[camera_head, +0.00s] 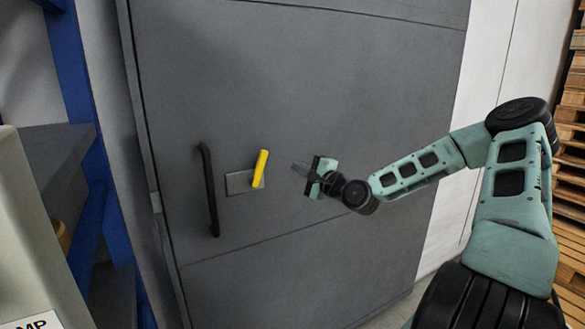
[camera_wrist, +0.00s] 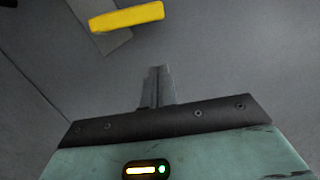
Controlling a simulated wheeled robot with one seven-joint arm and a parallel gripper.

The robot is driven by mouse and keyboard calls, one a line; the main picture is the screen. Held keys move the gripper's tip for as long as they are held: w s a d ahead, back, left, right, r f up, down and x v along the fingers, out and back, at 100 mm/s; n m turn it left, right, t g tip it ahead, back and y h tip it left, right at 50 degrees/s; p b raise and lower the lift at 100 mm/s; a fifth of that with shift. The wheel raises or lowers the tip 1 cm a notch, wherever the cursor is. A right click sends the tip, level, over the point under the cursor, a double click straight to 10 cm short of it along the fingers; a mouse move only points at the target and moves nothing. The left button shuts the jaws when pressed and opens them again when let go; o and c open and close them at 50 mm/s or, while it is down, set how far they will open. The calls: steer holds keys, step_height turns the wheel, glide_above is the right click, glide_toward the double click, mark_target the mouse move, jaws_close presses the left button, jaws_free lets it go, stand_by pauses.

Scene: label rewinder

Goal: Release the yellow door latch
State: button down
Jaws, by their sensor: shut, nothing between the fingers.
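The yellow door latch (camera_head: 260,169) is a short bar on a grey plate (camera_head: 238,182) on the dark grey door (camera_head: 300,80). In the head view it stands nearly upright, its top leaning slightly right. My gripper (camera_head: 296,168) is to the right of the latch, apart from it, with its fingers pointing left towards it. In the wrist view the yellow latch (camera_wrist: 127,17) lies near the top edge, beyond the fingertips. My gripper's fingers (camera_wrist: 158,72) are together and empty there.
A black vertical handle (camera_head: 209,190) is on the door left of the latch. A blue rack (camera_head: 82,120) with shelves stands at the left. Stacked wooden pallets (camera_head: 570,150) are at the right edge. The door surface around the latch is otherwise clear.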

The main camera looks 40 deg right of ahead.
steer(key=shift+s+d+f+b, duration=0.1)
steer(key=shift+s+b, duration=0.1)
steer(key=shift+s, duration=1)
steer(key=shift+s+f+b, duration=0.1)
steer(key=shift+s+b, duration=0.1)
steer(key=shift+s, duration=1)
steer(key=w+a+f+n+g+y, duration=0.1)
steer(key=a+f+n+g+y, duration=0.2)
steer(key=a, duration=0.5)
steer(key=a+f+n+g+y, duration=0.25)
steer(key=a+f+n, duration=0.25)
steer(key=a, duration=0.3)
steer(key=s+a+f+n+g+h, duration=0.1)
steer(key=s+a+f+n+g, duration=0.1)
steer(key=s+a+n+g, duration=0.3)
steer(key=s+a+f+n+g+h, duration=0.1)
steer(key=s+a+f+n+g, duration=0.15)
steer(key=a, duration=0.45)
steer(key=s+a+r+n+g+h, duration=0.1)
steer(key=s+a+r+n+g, duration=0.1)
steer(key=s, duration=0.5)
steer(key=s+a+r+n+g+h, duration=0.1)
steer(key=s+a+r+n+g, duration=0.1)
steer(key=s+a+n, duration=0.3)
steer(key=s+a+r+n+g+h, duration=0.1)
steer(key=s+a+r+n, duration=0.3)
steer(key=s, duration=0.7)
steer(key=shift+s+r+n+g+h, duration=0.2)
steer(key=shift+n+g+h, duration=0.25)
steer(key=shift+n, duration=0.6)
